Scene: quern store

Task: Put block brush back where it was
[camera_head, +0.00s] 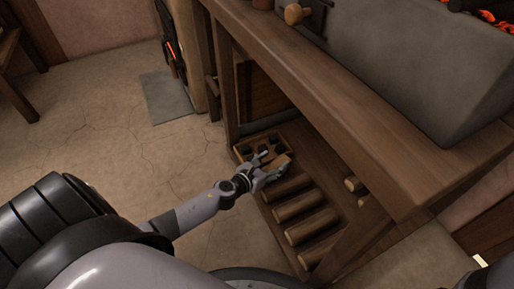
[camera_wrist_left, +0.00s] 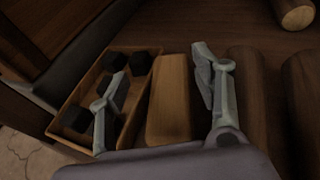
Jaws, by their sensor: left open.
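A plain wooden block (camera_wrist_left: 170,100), which seems to be the block brush, lies on the low shelf beside a small wooden tray. Its bristles cannot be made out. It also shows in the head view (camera_head: 280,160), partly covered by my gripper. My left gripper (camera_head: 270,167) is open, with one finger on each side of the block. In the left wrist view the left finger (camera_wrist_left: 103,110) is over the tray and the right finger (camera_wrist_left: 218,90) stands between the block and a round log. Whether the fingers touch the block is unclear. My right gripper is not in view.
The wooden tray (camera_wrist_left: 75,92) holds several dark blocks. Several round logs (camera_head: 298,205) lie in a row on the low shelf (camera_head: 325,172). The thick bench top (camera_head: 330,90) overhangs the shelf. Open stone floor (camera_head: 110,120) lies to the left.

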